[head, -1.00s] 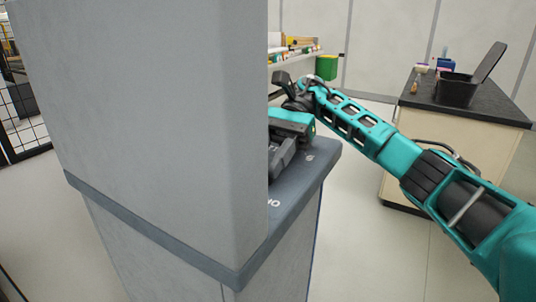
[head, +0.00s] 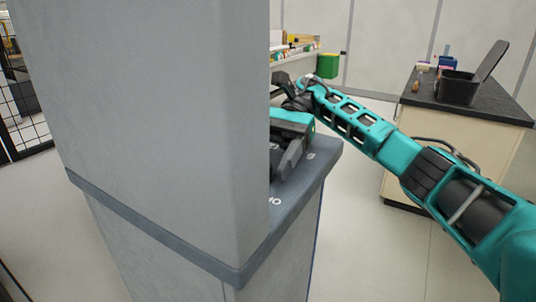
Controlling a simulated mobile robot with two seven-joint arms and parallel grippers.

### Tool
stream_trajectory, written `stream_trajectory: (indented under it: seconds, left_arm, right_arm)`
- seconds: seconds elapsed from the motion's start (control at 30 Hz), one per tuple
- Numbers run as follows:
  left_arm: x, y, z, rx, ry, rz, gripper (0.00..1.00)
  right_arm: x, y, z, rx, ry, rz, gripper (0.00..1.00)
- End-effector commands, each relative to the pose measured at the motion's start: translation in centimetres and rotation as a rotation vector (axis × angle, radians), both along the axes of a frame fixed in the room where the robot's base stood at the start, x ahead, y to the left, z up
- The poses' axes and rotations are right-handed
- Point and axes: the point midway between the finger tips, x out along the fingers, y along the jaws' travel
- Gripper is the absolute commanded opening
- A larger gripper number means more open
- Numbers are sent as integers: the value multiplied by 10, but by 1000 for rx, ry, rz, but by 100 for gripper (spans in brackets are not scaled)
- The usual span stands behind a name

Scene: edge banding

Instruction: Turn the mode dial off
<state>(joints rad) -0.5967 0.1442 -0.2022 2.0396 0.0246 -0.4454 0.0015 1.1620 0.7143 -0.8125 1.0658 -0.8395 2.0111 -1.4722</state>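The grey machine (head: 160,120) fills the left and middle of the head view and shows me its blank side. The mode dial is not visible; the machine's front face is turned away from me. My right arm reaches in from the right, and its teal and black gripper (head: 286,158) is over the machine's dark ledge (head: 300,190), close to the front face. The gripper is partly hidden behind the machine's edge, so I cannot see whether its fingers touch anything or how far apart they are. My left gripper is not in view.
A dark-topped bench (head: 470,107) with an open black bin (head: 458,86) stands at the right. A green container (head: 327,66) and a shelf with small items (head: 294,50) are behind the arm. A black mesh fence (head: 25,105) is at far left. Floor between is clear.

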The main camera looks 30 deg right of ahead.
Motion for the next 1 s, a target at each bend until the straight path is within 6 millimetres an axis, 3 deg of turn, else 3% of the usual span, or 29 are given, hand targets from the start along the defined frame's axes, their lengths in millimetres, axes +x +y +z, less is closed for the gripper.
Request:
stream_trajectory:
  seconds: [0.23, 0.37, 1.0]
  left_arm:
    - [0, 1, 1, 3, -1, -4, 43]
    - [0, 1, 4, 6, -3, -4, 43]
    - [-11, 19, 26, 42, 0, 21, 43]
  right_arm:
    - [0, 0, 5, 3, -4, -1, 65]
    - [1, -1, 22, 2, -7, -2, 65]
    - [0, 0, 175, -2, -2, -2, 65]
